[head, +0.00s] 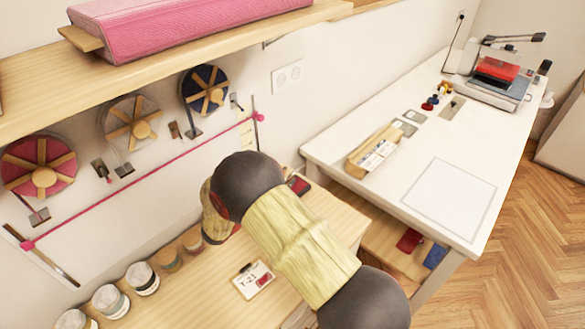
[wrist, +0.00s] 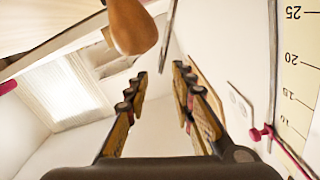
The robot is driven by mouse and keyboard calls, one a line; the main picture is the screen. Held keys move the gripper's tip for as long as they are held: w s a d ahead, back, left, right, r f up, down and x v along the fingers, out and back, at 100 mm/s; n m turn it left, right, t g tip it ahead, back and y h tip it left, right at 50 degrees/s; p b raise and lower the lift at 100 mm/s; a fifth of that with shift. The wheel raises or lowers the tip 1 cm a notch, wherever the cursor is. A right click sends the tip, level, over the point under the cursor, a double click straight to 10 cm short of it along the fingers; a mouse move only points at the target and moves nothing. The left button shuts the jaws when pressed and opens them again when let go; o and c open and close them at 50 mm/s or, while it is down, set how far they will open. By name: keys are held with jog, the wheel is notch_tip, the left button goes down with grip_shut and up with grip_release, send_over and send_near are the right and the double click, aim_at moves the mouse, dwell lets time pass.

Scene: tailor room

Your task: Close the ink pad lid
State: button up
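A small dark case with a red face (head: 298,185), which looks like the ink pad, lies at the back of the low wooden table (head: 335,215). My arm partly covers its left side. It is too small to tell how its lid stands. In the wrist view my gripper (wrist: 160,76) is open, with nothing between its fingers. The ink pad does not show there. In the head view my arm's links hide the gripper.
Several jars (head: 142,278) line the table's left side, and a clipboard tag (head: 254,280) lies at its front. A white table (head: 390,215) stands to the right. A shelf (head: 150,70) hangs above. In the wrist view a wall ruler (wrist: 295,90) and a wooden handle (wrist: 132,27) are close.

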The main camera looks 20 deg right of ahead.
aim_at(298, 169)
jog(key=b+x, duration=0.1)
jog(key=x, duration=0.5)
jog(key=shift+w+d, duration=0.1)
jog(key=shift+d, duration=0.2)
jog(key=shift+c, duration=0.8)
jog(key=c, duration=0.4)
grip_shut()
